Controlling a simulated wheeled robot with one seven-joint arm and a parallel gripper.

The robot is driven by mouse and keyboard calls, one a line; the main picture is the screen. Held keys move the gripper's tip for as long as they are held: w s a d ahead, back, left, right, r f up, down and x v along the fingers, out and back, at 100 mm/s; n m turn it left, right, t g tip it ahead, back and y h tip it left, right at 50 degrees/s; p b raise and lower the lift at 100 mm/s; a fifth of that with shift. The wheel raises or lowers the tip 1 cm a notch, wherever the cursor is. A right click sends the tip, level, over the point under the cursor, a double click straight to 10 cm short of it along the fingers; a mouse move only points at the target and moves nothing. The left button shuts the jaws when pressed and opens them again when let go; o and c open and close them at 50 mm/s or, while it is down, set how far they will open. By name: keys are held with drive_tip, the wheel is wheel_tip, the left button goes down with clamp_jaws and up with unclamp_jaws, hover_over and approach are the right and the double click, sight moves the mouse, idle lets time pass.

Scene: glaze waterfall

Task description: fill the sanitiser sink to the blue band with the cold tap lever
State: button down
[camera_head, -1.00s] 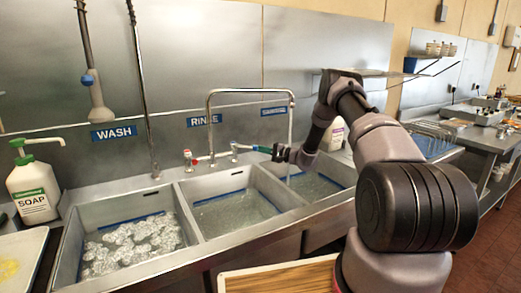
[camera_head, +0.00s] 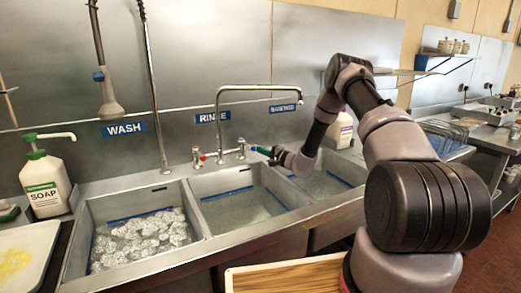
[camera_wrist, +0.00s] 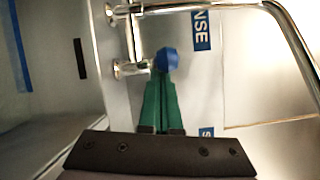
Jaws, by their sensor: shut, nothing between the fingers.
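The sanitiser sink (camera_head: 322,190) is the right basin, under the partly readable blue sign (camera_head: 283,108). Water lies in it, and a strip of its blue band (camera_head: 341,181) shows; the exact level against the band is unclear. The tap spout (camera_head: 300,98) hangs over this sink with no stream visible. The cold tap lever shows its blue end (camera_wrist: 168,60) in the wrist view. My gripper (camera_head: 257,149) is shut and empty, its green fingertips (camera_wrist: 162,78) right by the blue end; I cannot tell whether they touch. My arm hides part of the sink.
The rinse sink (camera_head: 230,188) in the middle holds water. The wash sink (camera_head: 90,250) at left holds suds. A red-marked tap (camera_head: 196,153) stands left of the cold one. A soap bottle (camera_head: 45,185) stands far left, and a wooden board (camera_head: 285,277) lies in front.

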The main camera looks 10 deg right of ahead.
drive_tip(key=d, duration=0.2)
drive_tip(key=d+f, duration=0.1)
drive_tip(key=d, duration=0.1)
drive_tip(key=shift+w+d, duration=0.15)
drive_tip(key=shift+d, duration=0.05)
drive_tip(key=v, duration=0.3)
drive_tip(key=a+v, duration=0.1)
drive_tip(key=v, duration=0.2)
drive_tip(key=s+v, duration=0.1)
drive_tip(key=v, duration=0.1)
drive_tip(key=shift+s+d, duration=0.15)
drive_tip(key=shift+s, duration=0.25)
